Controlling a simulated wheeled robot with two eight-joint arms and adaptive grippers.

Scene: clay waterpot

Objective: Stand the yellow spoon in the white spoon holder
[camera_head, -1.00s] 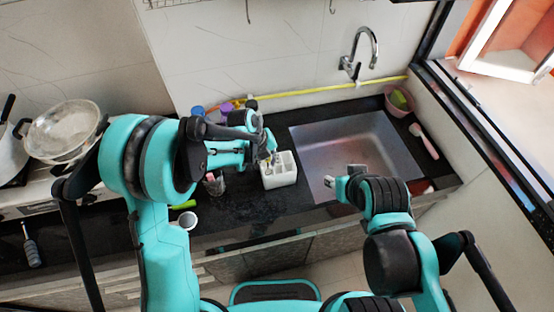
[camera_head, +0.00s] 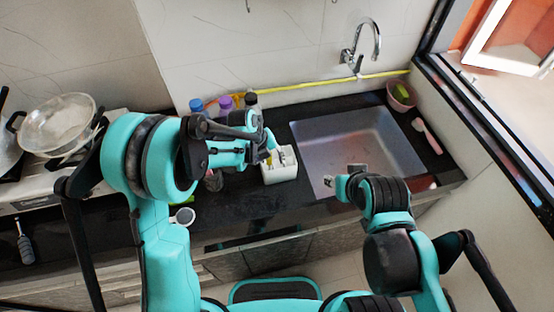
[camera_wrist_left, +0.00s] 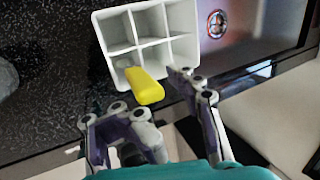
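The white spoon holder (camera_head: 280,176), a box with two rows of compartments, stands on the black counter left of the sink. It fills the top middle of the left wrist view (camera_wrist_left: 138,47). The yellow spoon (camera_wrist_left: 146,88) leans out of the near-left compartment, its yellow handle tilted over the rim toward the wrist camera; its lower end is hidden. My left gripper (camera_head: 266,147) is over the holder. In the wrist view its fingers are spread on either side of the spoon, apart from it. My right gripper (camera_head: 331,183) hangs near the sink's front edge; its fingers are too small to read.
The sink (camera_head: 362,150) lies right of the holder, with a faucet (camera_head: 364,48) behind. Several bottles (camera_head: 225,103) stand behind my left arm. A white cup (camera_head: 183,216) is at the counter's front edge. A pink bowl (camera_head: 400,97) sits at the back right corner.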

